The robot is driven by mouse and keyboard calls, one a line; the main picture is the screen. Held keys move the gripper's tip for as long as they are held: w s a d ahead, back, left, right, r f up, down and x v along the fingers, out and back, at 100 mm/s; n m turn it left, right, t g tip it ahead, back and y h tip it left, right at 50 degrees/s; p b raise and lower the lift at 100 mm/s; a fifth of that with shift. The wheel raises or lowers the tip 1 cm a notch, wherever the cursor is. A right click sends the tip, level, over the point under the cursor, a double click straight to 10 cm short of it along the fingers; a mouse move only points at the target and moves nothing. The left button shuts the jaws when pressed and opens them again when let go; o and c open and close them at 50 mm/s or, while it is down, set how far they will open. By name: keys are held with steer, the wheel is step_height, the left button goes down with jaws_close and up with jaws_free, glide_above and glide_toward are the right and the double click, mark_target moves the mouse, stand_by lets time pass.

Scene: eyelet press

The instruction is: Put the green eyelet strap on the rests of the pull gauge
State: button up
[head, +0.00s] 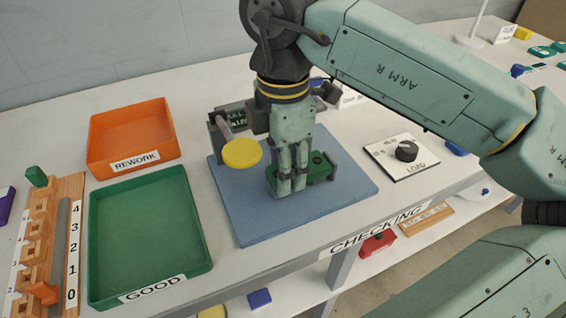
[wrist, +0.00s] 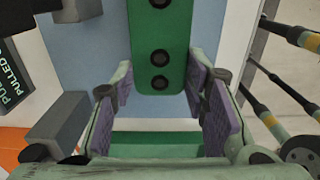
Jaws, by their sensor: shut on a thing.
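The green eyelet strap (head: 320,168) has a row of dark eyelets and is low over the blue mat in the head view. In the wrist view the strap (wrist: 160,30) runs from the top edge down between my fingers. My gripper (head: 291,188) points down and is shut on the strap, its fingers (wrist: 160,80) at the strap's two sides near one end. The pull gauge (head: 238,117) stands at the back left of the mat, with a dark display and a yellow disc (head: 242,152).
The blue mat (head: 240,215) has bare room at its front left. An orange REWORK tray (head: 130,115) and a green GOOD tray (head: 190,225) lie left, both empty. A numbered rack (head: 65,240) stands far left. A LOAD dial (head: 405,151) is right of the mat.

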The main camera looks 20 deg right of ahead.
steer(key=o, duration=1)
step_height(320, 180, up, 12)
steer(key=p, duration=0.7)
steer(key=shift+r+p, duration=0.15)
steer(key=shift+p, duration=0.15)
